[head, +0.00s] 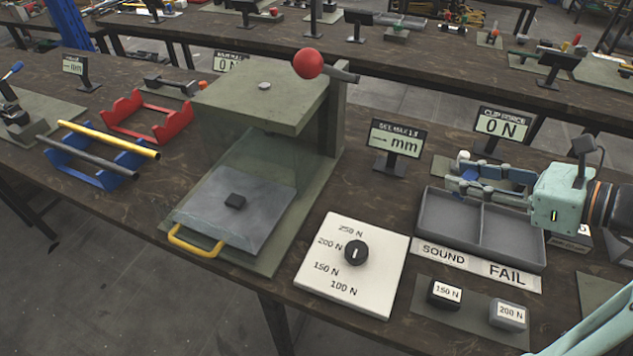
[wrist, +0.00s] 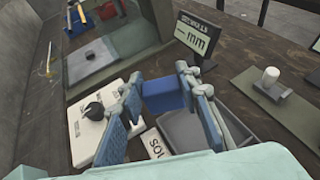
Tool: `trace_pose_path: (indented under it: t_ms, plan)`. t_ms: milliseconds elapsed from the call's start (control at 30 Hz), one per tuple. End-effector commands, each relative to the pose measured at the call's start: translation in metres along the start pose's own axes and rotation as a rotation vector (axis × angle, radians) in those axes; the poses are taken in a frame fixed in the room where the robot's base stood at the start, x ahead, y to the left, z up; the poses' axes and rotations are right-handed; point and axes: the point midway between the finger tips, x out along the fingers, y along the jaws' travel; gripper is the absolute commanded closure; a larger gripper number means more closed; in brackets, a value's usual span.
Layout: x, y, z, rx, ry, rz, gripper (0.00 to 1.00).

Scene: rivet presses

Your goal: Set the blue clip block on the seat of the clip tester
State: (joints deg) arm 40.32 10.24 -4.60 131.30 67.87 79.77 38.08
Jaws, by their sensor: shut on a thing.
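My gripper (head: 468,182) reaches in from the right above the grey two-part tray. In the wrist view its two fingers are shut on the blue clip block (wrist: 165,96), held between the tips. In the head view the fingers mostly hide the block. The clip tester (wrist: 281,101) is a green-grey plate with a white-topped post (wrist: 270,76), to the right of the held block in the wrist view. In the head view it is partly hidden behind my gripper, in front of the "CLIP FORCE 0 N" display (head: 502,123). The block is apart from the tester.
The grey tray (head: 427,224) has SOUND and FAIL labels in front. A "mm" display (head: 396,140) stands left of the gripper. A white dial board (head: 380,285), two weight-marked blocks (head: 445,293) and a large press (head: 265,95) with a red ball stand nearby.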

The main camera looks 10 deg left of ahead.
Motion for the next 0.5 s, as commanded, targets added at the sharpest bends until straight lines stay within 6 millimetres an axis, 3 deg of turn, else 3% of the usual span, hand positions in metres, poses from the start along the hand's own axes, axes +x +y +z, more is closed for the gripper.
trace_pose_path:
  t_ms: [267,500]
  plan:
    - [0.003,0.003,-0.002,0.001,0.000,0.003,0.88]
    - [0.056,-0.008,-0.005,0.001,-0.001,0.009,0.88]
